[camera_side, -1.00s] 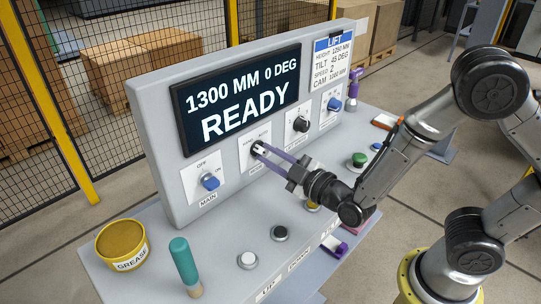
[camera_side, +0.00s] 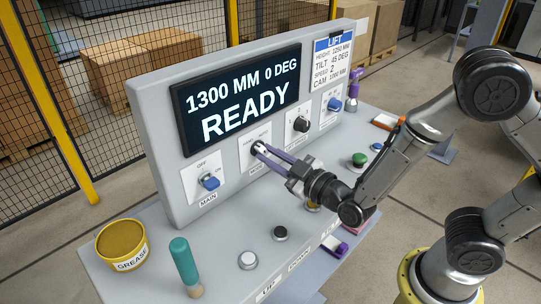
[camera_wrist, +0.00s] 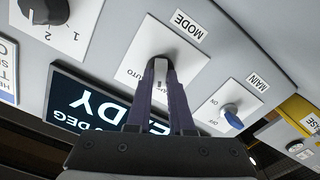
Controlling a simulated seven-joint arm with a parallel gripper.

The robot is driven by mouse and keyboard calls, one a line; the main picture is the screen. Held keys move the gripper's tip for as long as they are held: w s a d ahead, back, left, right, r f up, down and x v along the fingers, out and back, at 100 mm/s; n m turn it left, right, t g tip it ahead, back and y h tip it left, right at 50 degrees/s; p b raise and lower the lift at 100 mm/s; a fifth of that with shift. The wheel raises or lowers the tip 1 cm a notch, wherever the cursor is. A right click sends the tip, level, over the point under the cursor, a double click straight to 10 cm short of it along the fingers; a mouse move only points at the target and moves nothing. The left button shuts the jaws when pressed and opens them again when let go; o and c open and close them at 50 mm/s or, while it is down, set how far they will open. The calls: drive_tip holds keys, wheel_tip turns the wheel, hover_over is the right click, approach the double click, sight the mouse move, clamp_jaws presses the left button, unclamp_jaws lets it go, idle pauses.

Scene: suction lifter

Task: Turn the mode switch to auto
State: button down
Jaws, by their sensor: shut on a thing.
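In the side view the MODE plate (camera_side: 267,138) is left of centre, and the fingers cover most of the knob. My gripper (camera_side: 260,149) reaches in from the right and is shut on the knob. In the wrist view the two purple fingers of my gripper (camera_wrist: 162,85) lie on both sides of the knob. The word AUTO shows to the left of the knob there. The pointer's exact setting is partly hidden by the fingers.
The blue MAIN switch (camera_side: 209,182) is left of the mode switch; a black knob (camera_side: 301,125) and another blue switch (camera_side: 334,104) are to its right. Above is a display (camera_side: 240,95) reading READY. Push buttons, a grease tub (camera_side: 122,245) and a teal-handled tool (camera_side: 184,261) are on the desk.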

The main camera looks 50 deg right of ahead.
drive_tip(key=m, duration=1.1)
drive_tip(key=shift+m, duration=1.7)
drive_tip(key=c, duration=0.8)
unclamp_jaws()
drive_tip(key=s, duration=1.3)
drive_tip(key=shift+s, duration=0.4)
